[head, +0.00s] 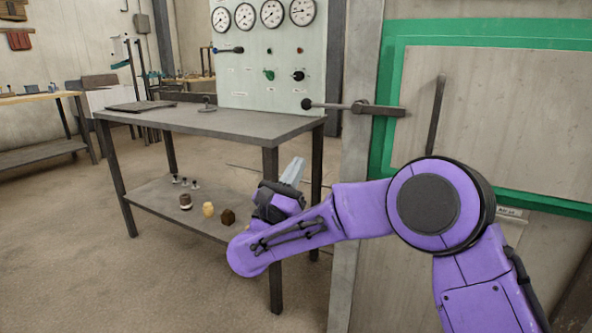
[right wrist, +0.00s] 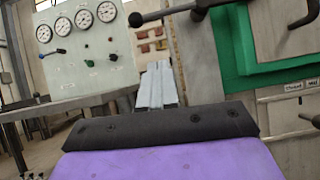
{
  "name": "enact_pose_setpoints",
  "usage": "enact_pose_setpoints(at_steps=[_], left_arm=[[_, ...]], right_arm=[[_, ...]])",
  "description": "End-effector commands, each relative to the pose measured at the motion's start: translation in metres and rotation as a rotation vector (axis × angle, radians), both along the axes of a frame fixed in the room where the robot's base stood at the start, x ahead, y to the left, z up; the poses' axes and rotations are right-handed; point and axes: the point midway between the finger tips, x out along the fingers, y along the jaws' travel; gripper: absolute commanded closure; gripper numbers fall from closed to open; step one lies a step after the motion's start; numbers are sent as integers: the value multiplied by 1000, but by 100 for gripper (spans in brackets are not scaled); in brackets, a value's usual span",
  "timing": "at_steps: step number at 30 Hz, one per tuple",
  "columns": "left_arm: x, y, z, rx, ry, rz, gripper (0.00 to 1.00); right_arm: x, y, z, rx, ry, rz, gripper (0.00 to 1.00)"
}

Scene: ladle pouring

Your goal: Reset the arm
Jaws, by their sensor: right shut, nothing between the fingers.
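My right arm is purple and comes in from the right in the head view, bent at a large round joint. My right gripper (head: 292,171) is grey, shut and empty. It shows in front of the table's right end and points up and away. In the right wrist view the gripper (right wrist: 158,82) is seen from behind, its fingers together with nothing between them. My left gripper does not show in either view.
A grey metal table (head: 215,122) stands left of my arm, with several small objects on its lower shelf (head: 150,195). A gauge panel (head: 262,60) stands behind it. A door with a green frame (head: 398,60) and a dark lever handle (head: 355,107) is at right. The floor at left is clear.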

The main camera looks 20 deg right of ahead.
Motion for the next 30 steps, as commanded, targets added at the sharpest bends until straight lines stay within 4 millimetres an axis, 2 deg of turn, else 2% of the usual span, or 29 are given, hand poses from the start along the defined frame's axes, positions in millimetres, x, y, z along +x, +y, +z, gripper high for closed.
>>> enact_pose_setpoints(at_steps=[12, 14, 16, 17, 18, 19, 20, 21, 23, 24, 26, 27, 29, 30], left_arm=[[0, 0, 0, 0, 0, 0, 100], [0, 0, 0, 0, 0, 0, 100], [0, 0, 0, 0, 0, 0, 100], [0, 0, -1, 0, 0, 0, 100], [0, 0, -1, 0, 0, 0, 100], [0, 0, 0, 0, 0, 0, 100], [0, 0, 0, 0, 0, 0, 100], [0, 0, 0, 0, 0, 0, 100], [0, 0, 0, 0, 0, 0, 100], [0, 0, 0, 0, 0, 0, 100], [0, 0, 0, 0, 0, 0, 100], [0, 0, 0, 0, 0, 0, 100], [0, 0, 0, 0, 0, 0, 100], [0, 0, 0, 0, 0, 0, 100]], right_arm=[[1, 0, 0, -21, 26, -16, 100], [7, 7, 2, -105, 122, -48, 100], [19, 24, -16, -337, 392, -98, 100], [24, 31, -38, -485, 552, -123, 100], [28, 38, -75, -669, 750, -143, 100], [28, 41, -103, -785, 871, -149, 100], [27, 43, -131, -894, 980, -150, 100], [22, 45, -168, -1030, 1111, -140, 100], [8, 45, -222, -1217, 1281, -112, 100], [-4, 44, -257, -1335, 1385, -83, 100], [-28, 40, -306, -1505, 1524, -28, 100], [-47, 36, -338, -1612, 1608, 18, 100], [-81, 30, -382, -1766, 1721, 102, 100], [-106, 25, -408, -1863, 1789, 167, 100]])
